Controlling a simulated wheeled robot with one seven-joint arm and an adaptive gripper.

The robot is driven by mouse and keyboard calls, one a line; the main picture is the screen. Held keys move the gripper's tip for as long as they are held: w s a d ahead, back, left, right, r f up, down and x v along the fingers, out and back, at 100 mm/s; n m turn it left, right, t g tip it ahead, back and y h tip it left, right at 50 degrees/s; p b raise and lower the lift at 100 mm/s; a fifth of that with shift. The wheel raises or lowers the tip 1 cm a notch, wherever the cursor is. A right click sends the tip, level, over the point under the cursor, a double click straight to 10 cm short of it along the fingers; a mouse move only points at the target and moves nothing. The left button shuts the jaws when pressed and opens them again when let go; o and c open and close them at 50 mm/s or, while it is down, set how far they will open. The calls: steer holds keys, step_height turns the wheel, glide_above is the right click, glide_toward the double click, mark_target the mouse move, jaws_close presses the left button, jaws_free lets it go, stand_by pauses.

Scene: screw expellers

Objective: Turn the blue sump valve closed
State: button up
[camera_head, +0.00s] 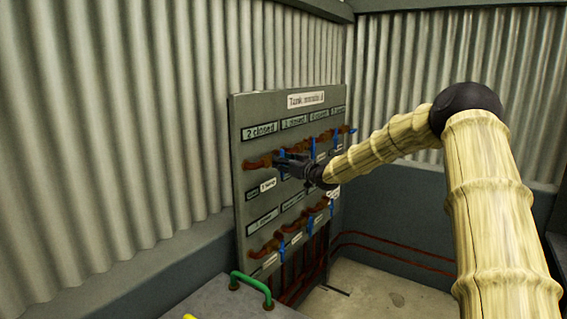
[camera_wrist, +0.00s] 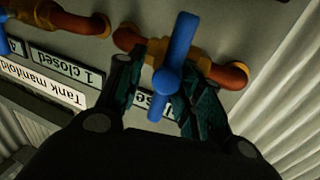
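A grey upright panel (camera_head: 240,205) marked "Tank manifold" carries two rows of blue-handled valves on copper-coloured pipes. My gripper (camera_head: 290,163) is at the left end of the upper row, below the "2 closed" sign (camera_head: 260,130). In the wrist view a blue valve handle (camera_wrist: 178,50) lies between the two dark fingers of my gripper (camera_wrist: 164,80). The fingers are apart, one on each side of the handle; firm contact cannot be told. The handle stands nearly upright in that view, across its orange pipe (camera_wrist: 230,74). I cannot read a sump label.
A neighbouring valve (camera_wrist: 4,38) and a "1 closed" sign (camera_wrist: 66,66) show at left in the wrist view. Lower-row valves (camera_head: 283,247) sit below my gripper. A green handrail (camera_head: 250,286) stands before the panel. Corrugated walls (camera_head: 110,120) enclose the corner.

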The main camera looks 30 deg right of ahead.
steer(key=shift+a+f, duration=0.15)
steer(key=shift+a, duration=0.05)
steer(key=s+d, duration=0.2)
steer(key=s, duration=1)
stand_by(0.5)
